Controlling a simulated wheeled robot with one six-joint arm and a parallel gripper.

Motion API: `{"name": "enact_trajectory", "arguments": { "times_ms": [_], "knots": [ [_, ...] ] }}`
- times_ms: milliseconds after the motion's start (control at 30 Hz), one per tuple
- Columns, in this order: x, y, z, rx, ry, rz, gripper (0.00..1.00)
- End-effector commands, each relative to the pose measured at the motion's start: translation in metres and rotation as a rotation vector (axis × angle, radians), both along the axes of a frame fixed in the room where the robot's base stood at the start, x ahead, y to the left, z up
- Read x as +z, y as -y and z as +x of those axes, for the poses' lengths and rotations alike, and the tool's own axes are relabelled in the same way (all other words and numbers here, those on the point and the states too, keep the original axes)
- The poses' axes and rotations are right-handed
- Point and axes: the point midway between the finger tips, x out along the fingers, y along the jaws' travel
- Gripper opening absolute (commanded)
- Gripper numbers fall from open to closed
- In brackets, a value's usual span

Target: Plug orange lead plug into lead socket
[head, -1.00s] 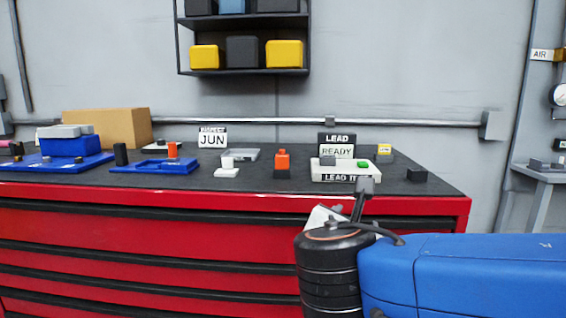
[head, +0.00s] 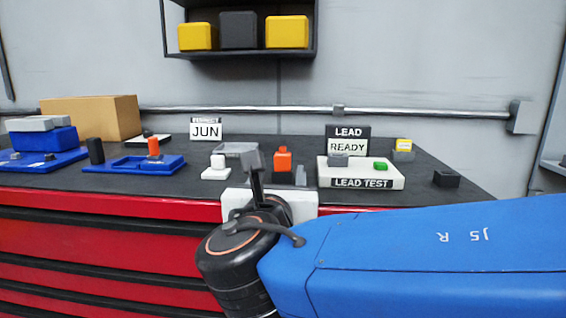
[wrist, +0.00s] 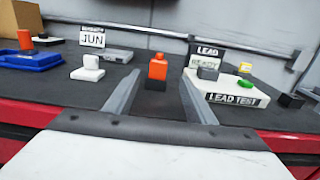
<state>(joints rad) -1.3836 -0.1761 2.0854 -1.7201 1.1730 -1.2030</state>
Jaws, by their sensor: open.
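The orange lead plug (head: 282,160) stands upright on a dark base on the bench top; it also shows in the wrist view (wrist: 157,68), in line with the gap between my fingers. My gripper (wrist: 160,98) is open and empty, short of the plug and apart from it. The white lead test unit (head: 390,176) stands right of the plug, with a grey block (head: 338,160) and a green button (head: 380,166) on top. I cannot make out the socket opening.
A white block (head: 216,170) and a grey tray (head: 236,149) lie left of the plug. A blue tray (head: 110,168) holding an orange-topped piece (head: 154,147) is farther left. A black block (head: 446,179) is at the right. The LEAD READY sign (head: 347,139) stands behind the test unit.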

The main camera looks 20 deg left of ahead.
Motion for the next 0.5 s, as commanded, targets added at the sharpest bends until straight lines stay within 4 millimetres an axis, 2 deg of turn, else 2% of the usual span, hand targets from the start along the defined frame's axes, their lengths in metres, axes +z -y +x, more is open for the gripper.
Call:
{"name": "enact_trajectory", "arguments": {
  "times_ms": [500],
  "knots": [
    [0.0,-0.018,0.075,-0.002,-0.001,0.0,0.5]
  ]
}}
